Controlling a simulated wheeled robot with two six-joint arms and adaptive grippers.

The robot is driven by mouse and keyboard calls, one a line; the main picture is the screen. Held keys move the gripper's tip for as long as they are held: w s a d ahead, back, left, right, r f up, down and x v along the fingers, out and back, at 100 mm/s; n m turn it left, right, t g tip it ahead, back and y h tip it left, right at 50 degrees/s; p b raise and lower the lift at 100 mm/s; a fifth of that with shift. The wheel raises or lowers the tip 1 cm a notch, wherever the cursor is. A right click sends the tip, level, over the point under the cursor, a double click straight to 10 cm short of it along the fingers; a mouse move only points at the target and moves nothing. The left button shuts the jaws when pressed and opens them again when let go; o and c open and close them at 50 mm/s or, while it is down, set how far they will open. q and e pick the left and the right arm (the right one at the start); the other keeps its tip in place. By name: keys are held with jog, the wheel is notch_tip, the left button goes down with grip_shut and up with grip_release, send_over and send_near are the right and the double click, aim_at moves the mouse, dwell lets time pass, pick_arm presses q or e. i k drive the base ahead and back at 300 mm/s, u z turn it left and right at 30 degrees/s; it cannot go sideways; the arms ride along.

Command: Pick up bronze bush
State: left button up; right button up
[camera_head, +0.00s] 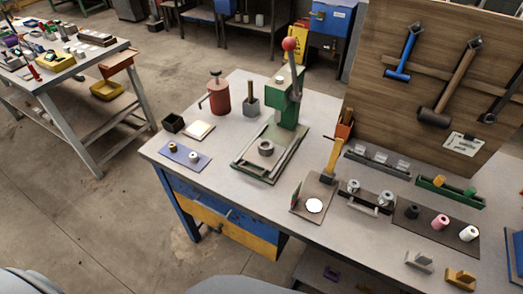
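A small bronze-coloured ring-shaped bush (172,147) stands on a blue-grey mat (180,162) at the left end of the workbench. A silver-white bush (193,157) stands just to its right on the same mat. Neither of my grippers shows in the head view. Only smooth grey parts, probably mine, show at the bottom edge. Nothing is seen touching the bronze-coloured bush.
A green press (288,104) with a grey ring (266,148) on its base stands mid-bench. A dark mat (412,224) with several cylinders lies right.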

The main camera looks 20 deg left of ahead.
aim_at(172, 146)
jog(key=u, duration=1.3)
